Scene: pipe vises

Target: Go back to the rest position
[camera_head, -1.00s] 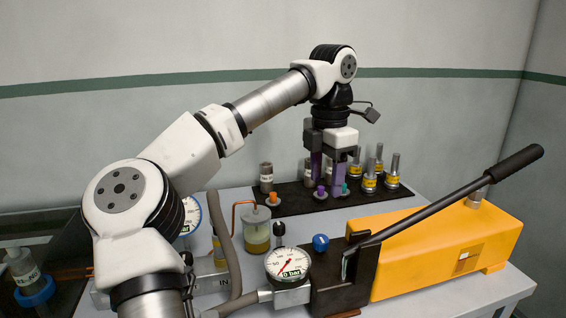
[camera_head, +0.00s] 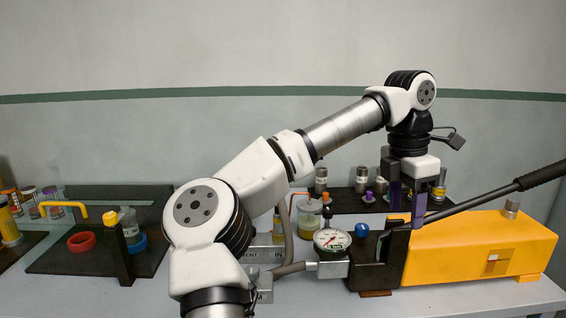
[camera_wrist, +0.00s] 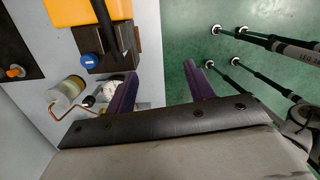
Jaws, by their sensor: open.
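My gripper (camera_head: 406,205) is open and empty, with its two purple fingers apart and pointing down. In the head view it hangs in front of the dark mat and overlaps the back left end of the yellow pump. In the wrist view the gripper (camera_wrist: 160,88) shows its fingers spread with nothing between them. My arm reaches up and to the right from the lower middle of the head view.
The yellow pump (camera_head: 480,248) with its long black lever (camera_head: 480,203) stands right, beside a pressure gauge (camera_head: 332,240). Small fittings stand on the dark mat (camera_head: 345,199) behind. A dark board (camera_head: 80,262) with red ring (camera_head: 81,241) lies left.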

